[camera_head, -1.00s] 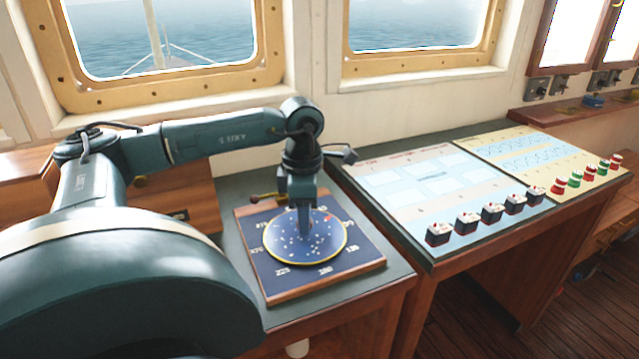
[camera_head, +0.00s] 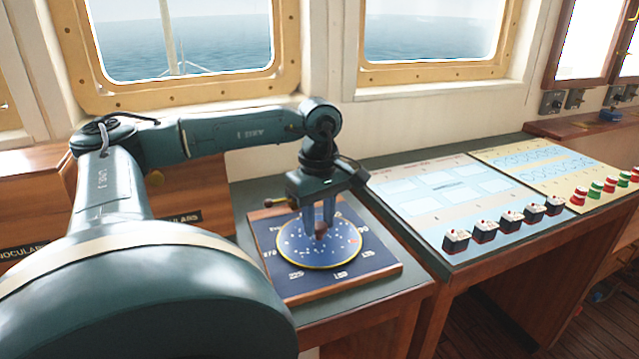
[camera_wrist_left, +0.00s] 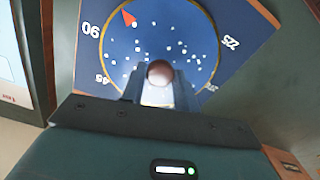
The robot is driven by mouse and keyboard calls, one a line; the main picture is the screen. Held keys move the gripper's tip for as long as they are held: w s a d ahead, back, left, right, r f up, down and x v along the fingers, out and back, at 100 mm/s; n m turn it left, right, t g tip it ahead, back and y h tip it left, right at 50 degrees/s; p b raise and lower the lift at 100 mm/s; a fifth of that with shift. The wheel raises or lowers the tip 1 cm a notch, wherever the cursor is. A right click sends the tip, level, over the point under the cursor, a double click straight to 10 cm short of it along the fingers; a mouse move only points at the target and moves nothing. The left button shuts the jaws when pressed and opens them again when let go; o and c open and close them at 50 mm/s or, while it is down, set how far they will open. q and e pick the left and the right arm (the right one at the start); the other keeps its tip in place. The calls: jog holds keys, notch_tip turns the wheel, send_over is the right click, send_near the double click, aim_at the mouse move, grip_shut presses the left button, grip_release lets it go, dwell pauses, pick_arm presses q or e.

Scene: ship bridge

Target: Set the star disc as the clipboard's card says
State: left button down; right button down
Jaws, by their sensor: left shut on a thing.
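The star disc (camera_head: 300,252) is round and dark blue with white dots and a gold rim. It lies on a blue square board (camera_head: 372,265) with degree numbers around it. Its red pointer (camera_head: 354,241) is at the right, a little past the 90 on the side away from 45; it also shows in the left wrist view (camera_wrist_left: 128,18). My left gripper (camera_head: 319,232) points down over the disc's middle, shut on its round brown knob (camera_wrist_left: 160,73). My right gripper is not in view. No clipboard or card is visible.
A small brass-ended lever (camera_head: 275,202) stands at the board's back left corner. To the right, a sloped console (camera_head: 440,200) carries black switches (camera_head: 485,231) and red and green buttons (camera_head: 595,190). The dark desk edge runs close in front of the board.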

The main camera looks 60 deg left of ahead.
aim_at(319, 225)
pick_arm(q)
jog(key=shift+m, duration=1.3)
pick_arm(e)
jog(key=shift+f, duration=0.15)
pick_arm(q)
jog(key=c, duration=1.1)
grip_release()
jog(key=shift+o, duration=0.2)
notch_tip(319, 225, up, 13)
jog(key=p, duration=0.4)
jog(key=shift+p, duration=0.35)
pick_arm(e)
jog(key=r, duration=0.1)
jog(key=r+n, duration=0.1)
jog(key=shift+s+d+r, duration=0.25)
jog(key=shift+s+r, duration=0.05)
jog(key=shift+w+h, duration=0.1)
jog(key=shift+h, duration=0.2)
